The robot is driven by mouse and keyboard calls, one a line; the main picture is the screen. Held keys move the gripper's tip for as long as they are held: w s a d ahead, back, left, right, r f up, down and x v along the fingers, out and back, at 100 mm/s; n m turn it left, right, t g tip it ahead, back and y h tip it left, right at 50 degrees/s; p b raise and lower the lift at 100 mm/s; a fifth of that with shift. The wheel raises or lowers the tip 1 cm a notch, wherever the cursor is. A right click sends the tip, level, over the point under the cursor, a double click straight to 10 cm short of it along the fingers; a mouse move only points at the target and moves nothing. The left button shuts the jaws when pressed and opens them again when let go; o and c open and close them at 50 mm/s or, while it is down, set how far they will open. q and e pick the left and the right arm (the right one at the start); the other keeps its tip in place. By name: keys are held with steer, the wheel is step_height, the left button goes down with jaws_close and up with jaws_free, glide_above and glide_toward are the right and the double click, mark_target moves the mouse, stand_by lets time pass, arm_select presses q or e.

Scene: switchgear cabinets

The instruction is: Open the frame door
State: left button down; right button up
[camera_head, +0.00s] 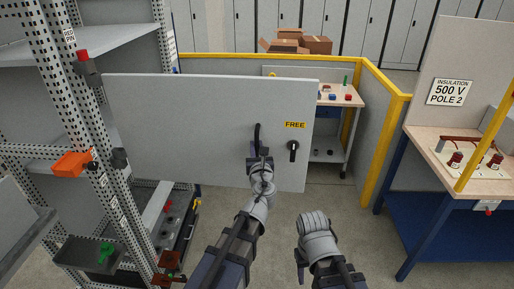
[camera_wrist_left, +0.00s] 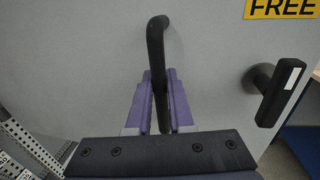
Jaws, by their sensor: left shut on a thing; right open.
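The grey frame door (camera_head: 190,125) stands swung out from the perforated frame (camera_head: 90,120) on the left, leaving the frame's lower inside in view. A black bow handle (camera_head: 257,138) is on the door, left of a black rotary knob (camera_head: 293,149) and a yellow "FREE" label (camera_head: 295,125). My left gripper (camera_head: 262,158) is shut on the bow handle. In the left wrist view the purple fingers (camera_wrist_left: 165,100) sit on both sides of the handle (camera_wrist_left: 156,45), and the knob (camera_wrist_left: 278,90) is to the right. My right gripper (camera_head: 300,262) is low in front of the door, away from it; its fingertips are hard to see.
A yellow-railed partition (camera_head: 375,95) stands behind and right of the door. A workbench (camera_head: 455,155) with a "500 V POLE 2" sign (camera_head: 449,92) is at the right. A trolley (camera_head: 350,100) stands behind the door. Floor at centre right is clear.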

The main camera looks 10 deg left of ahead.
arm_select(q)
steer(key=c, duration=0.8)
jaws_free()
